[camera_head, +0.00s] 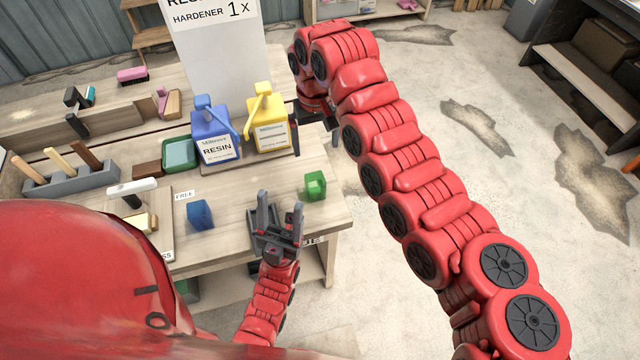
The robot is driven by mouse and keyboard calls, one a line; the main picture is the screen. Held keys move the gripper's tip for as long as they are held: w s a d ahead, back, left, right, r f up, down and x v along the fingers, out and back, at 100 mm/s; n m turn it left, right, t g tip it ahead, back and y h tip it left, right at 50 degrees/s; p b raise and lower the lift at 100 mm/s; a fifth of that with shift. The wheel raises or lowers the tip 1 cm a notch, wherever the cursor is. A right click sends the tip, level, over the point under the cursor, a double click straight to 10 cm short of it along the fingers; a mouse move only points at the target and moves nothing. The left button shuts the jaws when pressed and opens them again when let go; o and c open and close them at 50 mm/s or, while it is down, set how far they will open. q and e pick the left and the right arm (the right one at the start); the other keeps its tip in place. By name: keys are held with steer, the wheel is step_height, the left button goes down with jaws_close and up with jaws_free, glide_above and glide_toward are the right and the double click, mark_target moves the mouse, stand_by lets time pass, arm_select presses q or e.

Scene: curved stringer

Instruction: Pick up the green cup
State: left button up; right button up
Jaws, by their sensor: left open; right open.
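A small green cup (315,186) sits near the right edge of the wooden workbench (330,213). My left gripper (281,203) is open and empty over the bench's front edge. It is just left of and nearer than the green cup, with its two fingers pointing up the picture. A gap shows between the right finger and the cup. My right gripper (315,130) is farther back, beside the yellow jug and beyond the cup. It is open, though its arm partly hides it.
A blue cup (200,214) stands left of my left gripper. A blue resin jug (215,135), a yellow jug (268,122) and a green tray (180,153) stand behind. A tool holder (70,181) is at the left. Open floor lies right of the bench.

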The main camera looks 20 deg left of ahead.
steer(key=p, duration=0.3)
glide_toward(315, 181)
steer(key=s+d+f, duration=0.1)
steer(key=s, duration=0.1)
step_height(315, 181, down, 5)
steer(key=shift+s+a+p, duration=0.1)
steer(key=shift+p, duration=0.7)
steer(key=shift+f, duration=0.4)
steer(key=shift+c, duration=0.3)
steer(key=c, duration=1.4)
steer(key=shift+o, duration=0.2)
steer(key=shift+r, duration=0.1)
